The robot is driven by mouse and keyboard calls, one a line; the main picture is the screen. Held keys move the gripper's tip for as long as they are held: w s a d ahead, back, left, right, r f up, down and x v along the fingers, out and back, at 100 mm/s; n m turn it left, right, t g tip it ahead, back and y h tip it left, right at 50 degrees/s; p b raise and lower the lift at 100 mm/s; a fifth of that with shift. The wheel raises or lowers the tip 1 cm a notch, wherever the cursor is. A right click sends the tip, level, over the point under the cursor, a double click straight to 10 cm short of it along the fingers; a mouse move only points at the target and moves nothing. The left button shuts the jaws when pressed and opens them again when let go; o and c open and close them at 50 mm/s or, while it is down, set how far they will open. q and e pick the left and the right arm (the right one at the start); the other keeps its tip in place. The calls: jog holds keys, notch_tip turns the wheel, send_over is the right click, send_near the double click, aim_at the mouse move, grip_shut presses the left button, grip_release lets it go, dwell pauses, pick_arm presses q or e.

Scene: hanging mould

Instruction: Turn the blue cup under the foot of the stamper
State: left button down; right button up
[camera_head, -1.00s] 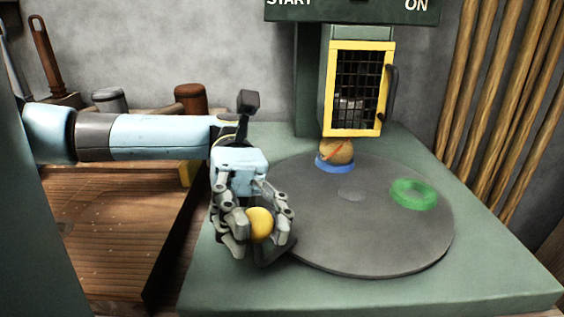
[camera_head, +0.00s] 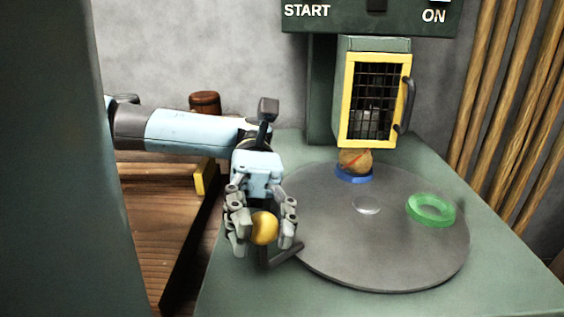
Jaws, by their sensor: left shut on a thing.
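The blue cup (camera_head: 353,176) sits at the far edge of the grey turntable (camera_head: 366,262), with a brown ball (camera_head: 355,160) marked in red in it. Cup and ball show just below the lower left of the stamper's yellow-framed cage (camera_head: 376,143). The stamper's foot cannot be made out, so I cannot tell how the cup lines up with it. My left gripper (camera_head: 262,232) is shut on a yellow knob (camera_head: 264,229) near the turntable's left edge. A dark handle bar (camera_head: 283,256) runs between the knob and the turntable. My right gripper is out of view.
The green machine base (camera_head: 240,290) has clear room in front. A wooden bench (camera_head: 165,235) stands at the left, with a mallet (camera_head: 205,103) behind my left arm. Wooden poles (camera_head: 510,100) lean at the right.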

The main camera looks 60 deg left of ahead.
pick_arm(q)
jog(key=c, duration=1.3)
grip_release()
jog(key=shift+w+a+r, duration=0.1)
jog(key=shift+a, duration=0.05)
jog(key=o, duration=0.4)
jog(key=shift+a, duration=0.15)
jog(key=shift+v, duration=3.7)
